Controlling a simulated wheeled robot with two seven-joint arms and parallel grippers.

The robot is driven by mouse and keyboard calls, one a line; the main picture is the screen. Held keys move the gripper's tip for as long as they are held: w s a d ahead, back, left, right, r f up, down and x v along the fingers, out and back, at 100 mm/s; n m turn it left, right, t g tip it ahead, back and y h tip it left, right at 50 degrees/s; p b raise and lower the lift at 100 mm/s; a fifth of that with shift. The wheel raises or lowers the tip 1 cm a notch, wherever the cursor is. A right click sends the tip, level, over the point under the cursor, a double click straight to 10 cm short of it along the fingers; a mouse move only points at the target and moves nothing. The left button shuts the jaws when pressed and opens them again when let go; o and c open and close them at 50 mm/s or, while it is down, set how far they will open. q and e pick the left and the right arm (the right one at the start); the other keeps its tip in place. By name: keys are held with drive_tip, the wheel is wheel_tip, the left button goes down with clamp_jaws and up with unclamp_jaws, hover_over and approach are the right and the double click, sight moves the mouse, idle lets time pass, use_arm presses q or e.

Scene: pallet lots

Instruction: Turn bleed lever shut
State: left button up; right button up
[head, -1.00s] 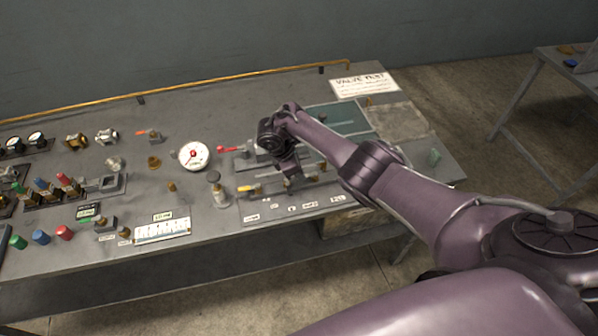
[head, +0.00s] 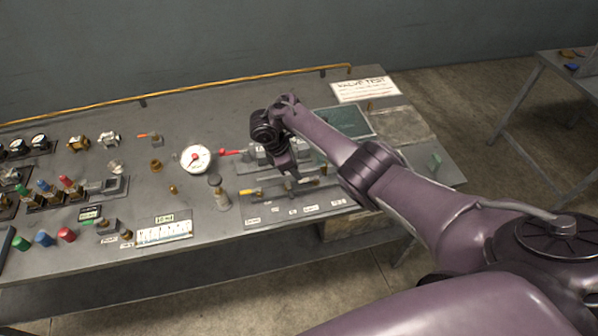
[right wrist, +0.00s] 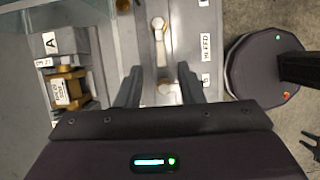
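My right gripper (head: 291,176) hangs over the right part of the bench, above a labelled strip with a yellow-handled lever (head: 251,192). A red-handled lever (head: 229,152) lies just left of the gripper. My left gripper is not in view.
A white dial gauge (head: 195,158) and a small bottle-like fitting (head: 219,196) stand left of the gripper. A brass valve block (right wrist: 68,90) sits left of the fingers in the wrist view. A yellow rail (head: 220,88) runs along the bench's back.

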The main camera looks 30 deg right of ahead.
drive_tip(key=v, duration=0.3)
drive_tip(key=shift+r, duration=0.1)
idle(0.3)
